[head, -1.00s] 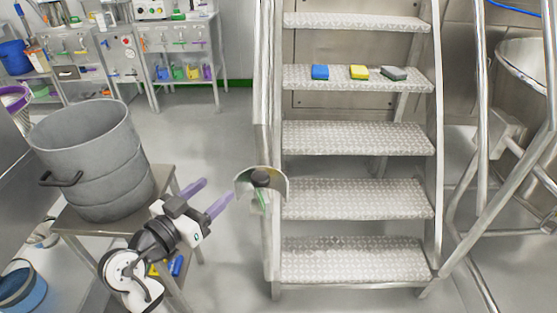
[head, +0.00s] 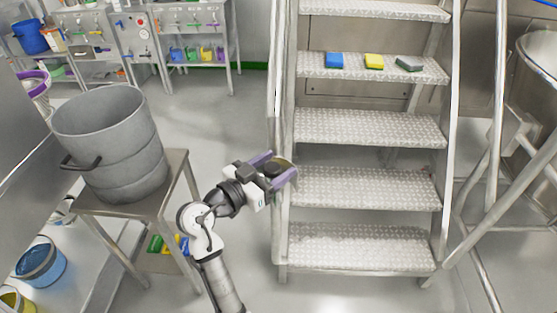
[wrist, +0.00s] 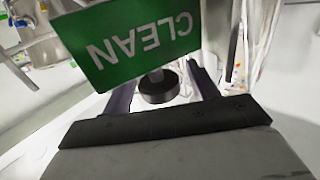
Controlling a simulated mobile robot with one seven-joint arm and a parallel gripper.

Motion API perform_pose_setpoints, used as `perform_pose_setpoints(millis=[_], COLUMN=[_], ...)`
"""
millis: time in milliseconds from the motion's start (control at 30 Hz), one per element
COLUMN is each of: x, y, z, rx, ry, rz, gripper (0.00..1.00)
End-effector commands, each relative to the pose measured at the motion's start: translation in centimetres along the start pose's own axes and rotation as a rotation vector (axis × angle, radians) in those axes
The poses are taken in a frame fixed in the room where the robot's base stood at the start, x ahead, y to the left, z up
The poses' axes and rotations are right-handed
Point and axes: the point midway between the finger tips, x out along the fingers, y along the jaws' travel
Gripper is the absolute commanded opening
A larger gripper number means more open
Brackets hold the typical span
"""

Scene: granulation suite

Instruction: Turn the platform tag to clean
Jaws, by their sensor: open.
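The platform tag (head: 288,165) is on the left side post of the steel steps, mostly hidden by my gripper in the head view. In the wrist view a green panel (wrist: 125,42) of the tag reads CLEAN, upside down in the picture. A dark round knob (wrist: 159,88) shows just below the panel. My gripper (head: 281,163) is open, with its two purple fingers at the tag. In the wrist view the fingers of my gripper (wrist: 160,78) stand on either side of the knob, apparently not closed on it.
Steel steps (head: 365,188) rise right of my gripper, with blue (head: 334,60), yellow (head: 374,62) and grey (head: 409,64) blocks on one tread. A large grey pot (head: 112,145) stands on a small table (head: 178,165) at the left. Open floor lies behind.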

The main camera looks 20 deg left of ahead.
Motion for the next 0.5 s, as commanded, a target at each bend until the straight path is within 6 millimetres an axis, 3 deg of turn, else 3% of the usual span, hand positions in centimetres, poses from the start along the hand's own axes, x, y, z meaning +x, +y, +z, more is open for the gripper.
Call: perform_pose_setpoints(millis=[200, 433, 500], x=[1.37, 1.42, 1.40], y=[0.02, 0.01, 0.01], z=[0.01, 0.03, 0.03], rx=[0.000, 0.001, 0.001], ry=[-0.001, 0.000, 0.000], rz=[0.001, 0.000, 0.000], gripper=[0.59, 0.59, 0.53])
